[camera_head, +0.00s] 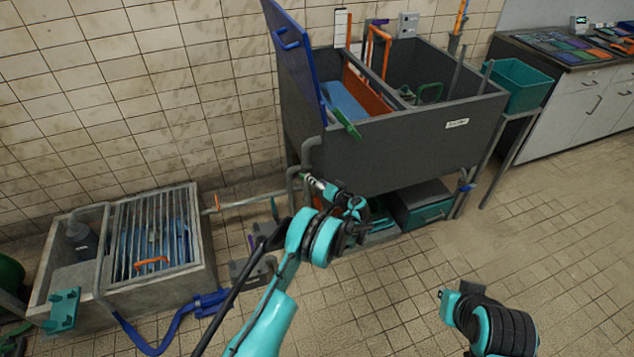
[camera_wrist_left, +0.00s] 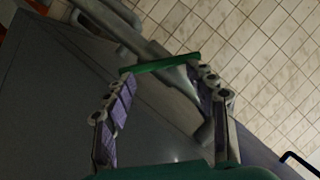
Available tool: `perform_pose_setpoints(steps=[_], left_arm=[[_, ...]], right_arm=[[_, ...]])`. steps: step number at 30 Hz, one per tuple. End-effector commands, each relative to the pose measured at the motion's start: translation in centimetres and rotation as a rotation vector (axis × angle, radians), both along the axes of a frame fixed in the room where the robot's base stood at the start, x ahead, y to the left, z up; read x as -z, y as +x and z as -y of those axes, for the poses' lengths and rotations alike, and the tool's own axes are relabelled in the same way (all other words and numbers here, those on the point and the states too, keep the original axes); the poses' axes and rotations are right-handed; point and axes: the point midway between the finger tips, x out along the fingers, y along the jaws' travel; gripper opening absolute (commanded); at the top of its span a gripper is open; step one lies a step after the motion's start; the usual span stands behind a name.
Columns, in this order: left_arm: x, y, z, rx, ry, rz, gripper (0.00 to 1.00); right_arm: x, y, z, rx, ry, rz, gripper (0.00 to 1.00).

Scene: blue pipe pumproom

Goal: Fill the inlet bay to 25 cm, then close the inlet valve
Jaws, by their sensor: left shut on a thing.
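A dark grey tank (camera_head: 410,145) stands against the wall with its blue lid (camera_head: 293,55) raised. A green handle (camera_head: 347,122) is at the tank's front left edge. My left gripper (camera_head: 311,181) is beside the grey pipe (camera_head: 309,153) at the tank's left end. In the left wrist view its fingers close around a green lever (camera_wrist_left: 160,64) in front of the pipe. My right arm is at lower right; its fingers cannot be made out.
A concrete basin (camera_head: 205,235) with a grate (camera_head: 150,235) and blue hose (camera_head: 150,340) lies at left. A teal bin (camera_head: 515,85) stands on a stand right of the tank. A cabinet (camera_head: 590,95) is at far right. Tiled floor is clear at right.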

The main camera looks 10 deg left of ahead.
Motion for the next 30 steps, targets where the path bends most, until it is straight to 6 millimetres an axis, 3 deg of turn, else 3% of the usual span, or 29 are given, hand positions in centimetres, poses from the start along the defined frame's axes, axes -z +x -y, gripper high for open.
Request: perform_pose_setpoints(steps=[1,15,16,20,21,30], left_arm=[[-0.18,0.29,-0.77,-0.003,0.010,-0.001,0.27],[-0.19,0.27,-0.75,-0.003,0.021,-0.008,0.25],[-0.19,0.26,-0.75,-0.003,0.021,-0.008,0.62],[-0.15,0.19,-0.73,-0.006,0.020,-0.008,0.96],[-0.14,0.17,-0.68,-0.005,0.020,-0.008,1.00],[-0.08,0.06,-0.42,-0.004,0.017,-0.010,1.00]], right_arm=[[0.00,0.00,0.00,0.000,0.000,0.000,0.00],[0.00,0.00,0.00,0.000,0.000,0.000,0.00],[0.00,0.00,0.00,0.000,0.000,0.000,0.00],[0.00,0.00,0.00,0.000,0.000,0.000,0.00],[-0.01,0.01,0.00,0.000,0.000,0.000,0.00],[0.00,0.00,0.00,0.000,0.000,0.000,0.00]])
